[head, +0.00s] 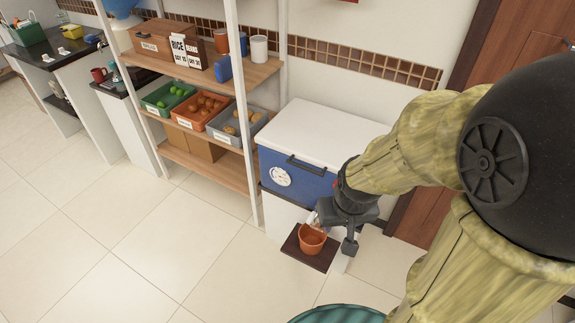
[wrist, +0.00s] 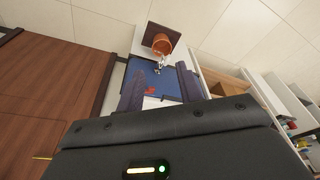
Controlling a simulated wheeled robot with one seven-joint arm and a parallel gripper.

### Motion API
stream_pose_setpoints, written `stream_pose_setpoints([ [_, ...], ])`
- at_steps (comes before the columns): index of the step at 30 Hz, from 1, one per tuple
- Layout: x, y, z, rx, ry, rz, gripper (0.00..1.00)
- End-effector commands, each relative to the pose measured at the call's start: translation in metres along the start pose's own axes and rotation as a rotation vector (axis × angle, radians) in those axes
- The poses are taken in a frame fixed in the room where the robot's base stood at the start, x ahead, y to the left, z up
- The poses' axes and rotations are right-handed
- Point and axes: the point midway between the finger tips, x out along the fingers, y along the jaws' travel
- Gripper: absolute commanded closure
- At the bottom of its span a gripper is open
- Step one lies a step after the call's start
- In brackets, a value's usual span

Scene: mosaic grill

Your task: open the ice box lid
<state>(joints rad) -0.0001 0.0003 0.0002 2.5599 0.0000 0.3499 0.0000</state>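The ice box (head: 300,183) has a blue body and a white lid (head: 325,132). The lid lies flat and shut on the body. A black handle (head: 306,165) and a round white badge show on its front. My gripper (head: 336,226) is in front of the box's right part and hides that corner. In the wrist view my gripper (wrist: 161,82) has its two dark fingers spread apart with nothing held between them. The blue front of the ice box (wrist: 146,79) and a strip of white lid show between and beyond the fingers.
An orange pot (head: 312,239) stands on a dark mat (head: 297,250) below the box's spigot, close to my gripper. A shelf rack (head: 247,150) with bins stands left of the box. A wooden door (head: 420,205) is to the right. The tiled floor at left is clear.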

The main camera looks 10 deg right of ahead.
Motion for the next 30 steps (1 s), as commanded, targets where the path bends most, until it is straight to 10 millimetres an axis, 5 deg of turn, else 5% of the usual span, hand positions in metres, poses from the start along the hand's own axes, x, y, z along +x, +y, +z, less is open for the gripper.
stream_pose_setpoints([
  [17, 0.006, 0.001, -0.003, 0.007, 0.010, 0.002, 0.64],
  [23, 0.055, 0.009, -0.032, 0.063, 0.111, 0.007, 0.64],
  [30, 0.148, 0.013, -0.091, 0.201, 0.351, -0.081, 0.64],
])
